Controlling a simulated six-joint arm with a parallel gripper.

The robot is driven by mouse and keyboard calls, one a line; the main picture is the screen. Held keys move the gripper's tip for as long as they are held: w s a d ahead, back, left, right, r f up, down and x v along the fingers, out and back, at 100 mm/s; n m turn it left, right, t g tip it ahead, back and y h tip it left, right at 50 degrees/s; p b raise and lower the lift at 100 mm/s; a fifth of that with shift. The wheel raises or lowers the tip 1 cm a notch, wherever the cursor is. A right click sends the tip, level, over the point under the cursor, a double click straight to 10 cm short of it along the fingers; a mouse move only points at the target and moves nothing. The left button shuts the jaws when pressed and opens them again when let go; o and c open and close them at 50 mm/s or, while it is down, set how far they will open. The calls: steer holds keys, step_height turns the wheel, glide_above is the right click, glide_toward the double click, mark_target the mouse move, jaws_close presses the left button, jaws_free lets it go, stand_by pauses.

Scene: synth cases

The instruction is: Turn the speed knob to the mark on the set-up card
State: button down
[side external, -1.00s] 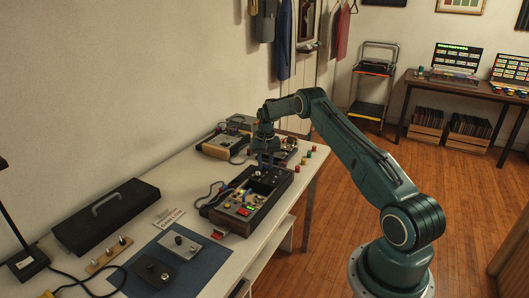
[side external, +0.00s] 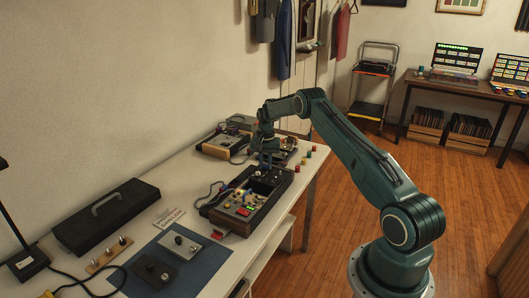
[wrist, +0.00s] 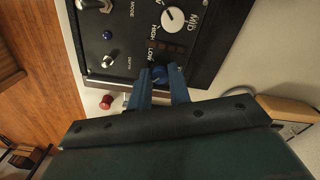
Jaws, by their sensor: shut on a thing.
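In the wrist view my gripper (wrist: 161,80) has its two blue fingers closed around a dark blue round knob (wrist: 160,74) at the edge of a black control panel (wrist: 125,43). The printing by this knob is partly hidden, and its pointer cannot be made out. "LOW" and "HIGH" stand nearby. In the side view my gripper (side external: 267,168) points down at the far end of the console (side external: 240,222) on the white table; the held knob is hidden there. A white printed card (side external: 169,217) lies left of the console; its writing is too small to read.
A white knob (wrist: 173,20) and a metal knob (wrist: 109,61) stand on the panel near my fingers. A red cap (wrist: 106,102) is just off the panel edge. A black case (side external: 105,216) and a blue mat (side external: 205,275) lie on the near table.

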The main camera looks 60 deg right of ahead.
mark_target(265, 165)
steer(key=shift+m, duration=0.3)
steer(key=c, duration=1.6)
jaws_free()
step_height(265, 165, up, 14)
steer(key=shift+f, duration=0.1)
